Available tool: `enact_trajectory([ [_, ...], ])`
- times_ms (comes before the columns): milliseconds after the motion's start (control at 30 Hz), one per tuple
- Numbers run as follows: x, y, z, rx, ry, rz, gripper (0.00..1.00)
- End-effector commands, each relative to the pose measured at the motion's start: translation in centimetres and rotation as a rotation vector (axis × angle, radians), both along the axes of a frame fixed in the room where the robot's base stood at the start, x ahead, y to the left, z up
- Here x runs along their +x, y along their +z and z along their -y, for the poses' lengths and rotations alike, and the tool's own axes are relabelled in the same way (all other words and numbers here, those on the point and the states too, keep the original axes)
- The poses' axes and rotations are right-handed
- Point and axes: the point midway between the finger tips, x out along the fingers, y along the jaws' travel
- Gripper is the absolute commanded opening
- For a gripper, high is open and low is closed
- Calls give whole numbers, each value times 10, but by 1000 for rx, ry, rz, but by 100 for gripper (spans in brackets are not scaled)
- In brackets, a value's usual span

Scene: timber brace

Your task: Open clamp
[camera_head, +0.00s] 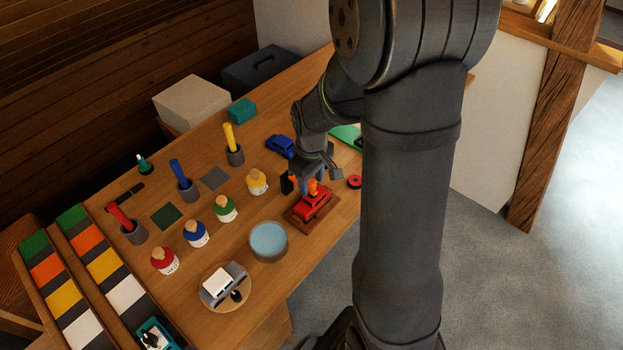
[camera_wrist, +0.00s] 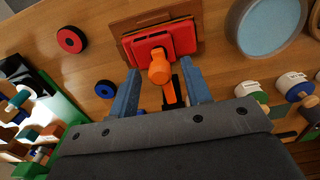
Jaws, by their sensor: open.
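An orange clamp (camera_head: 313,187) stands at a red toy car (camera_head: 318,203) on a brown wooden base (camera_head: 294,218). In the wrist view the clamp (camera_wrist: 160,72) shows a round orange head and an orange lever pointing toward my gripper, with a dark part beside it. The red car (camera_wrist: 178,38) lies just beyond it. My gripper (camera_head: 310,178) is open above the clamp. In the wrist view its two blue fingers stand apart on either side of the clamp, with gaps between. My arm and gripper hide part of the clamp in the head view.
A red-black wheel (camera_head: 354,181) lies right of the base. A blue wheel (camera_wrist: 105,88) shows in the wrist view. A blue car (camera_head: 280,146) is behind the gripper. Several paint bottles (camera_head: 225,210) and a bowl of blue water (camera_head: 268,240) stand to the left.

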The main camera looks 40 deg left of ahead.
Motion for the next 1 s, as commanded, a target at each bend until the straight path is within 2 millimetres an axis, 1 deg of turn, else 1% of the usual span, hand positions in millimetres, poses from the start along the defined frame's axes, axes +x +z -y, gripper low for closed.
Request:
enact_trajectory([
  [200,0,0,0,0,0,0,44],
  [233,0,0,0,0,0,0,40],
  [267,0,0,0,0,0,0,35],
  [300,0,0,0,0,0,0,27],
  [433,0,0,0,0,0,0,1],
  [467,0,0,0,0,0,0,0],
  [767,0,1,-2,-16,1,0,0],
  [1000,0,10,-8,-117,3,1,0],
])
